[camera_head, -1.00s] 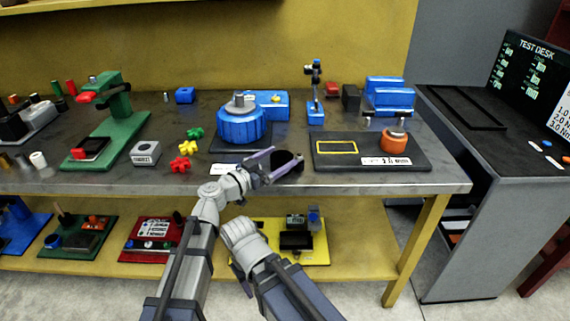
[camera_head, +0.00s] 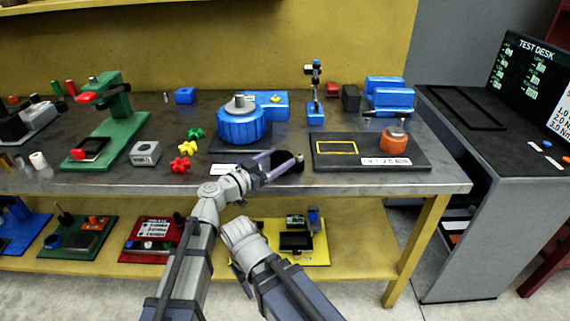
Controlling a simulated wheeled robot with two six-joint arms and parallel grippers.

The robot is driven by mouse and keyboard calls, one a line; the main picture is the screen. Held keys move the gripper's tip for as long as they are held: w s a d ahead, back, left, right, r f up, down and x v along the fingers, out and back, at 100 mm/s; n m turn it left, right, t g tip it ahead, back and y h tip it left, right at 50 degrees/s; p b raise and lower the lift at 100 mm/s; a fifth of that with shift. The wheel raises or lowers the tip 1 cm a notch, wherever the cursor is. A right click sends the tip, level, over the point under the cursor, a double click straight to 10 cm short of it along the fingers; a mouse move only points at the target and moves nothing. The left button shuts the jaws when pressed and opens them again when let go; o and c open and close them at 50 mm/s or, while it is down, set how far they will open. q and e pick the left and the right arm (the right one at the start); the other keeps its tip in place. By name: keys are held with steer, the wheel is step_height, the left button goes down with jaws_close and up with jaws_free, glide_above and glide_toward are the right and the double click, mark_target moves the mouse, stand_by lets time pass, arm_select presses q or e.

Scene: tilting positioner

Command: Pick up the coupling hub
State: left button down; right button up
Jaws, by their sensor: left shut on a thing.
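The coupling hub (camera_head: 284,157) looks like a dark, round piece near the front edge of the bench, right of the blue positioner (camera_head: 240,127). My left gripper (camera_head: 281,163) is shut on it, with one purple finger on each side. The fingers and wrist cover part of the hub. I cannot tell whether it touches the bench top. The positioner has a grey round top. My right arm is folded low in front of the bench. Only a dark part of its gripper (camera_head: 242,281) shows, and its jaws cannot be made out.
A black plate (camera_head: 330,165) with a yellow outline and an orange-and-grey piece (camera_head: 393,141) lies to the right. Yellow, red and green star knobs (camera_head: 187,148) lie to the left, near a grey block (camera_head: 145,153). A green press stand (camera_head: 117,128) stands further left. The lower shelf holds coloured trays.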

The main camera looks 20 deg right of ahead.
stand_by(0.4)
arm_select(q)
step_height(320, 180, up, 10)
steer(key=p, duration=1)
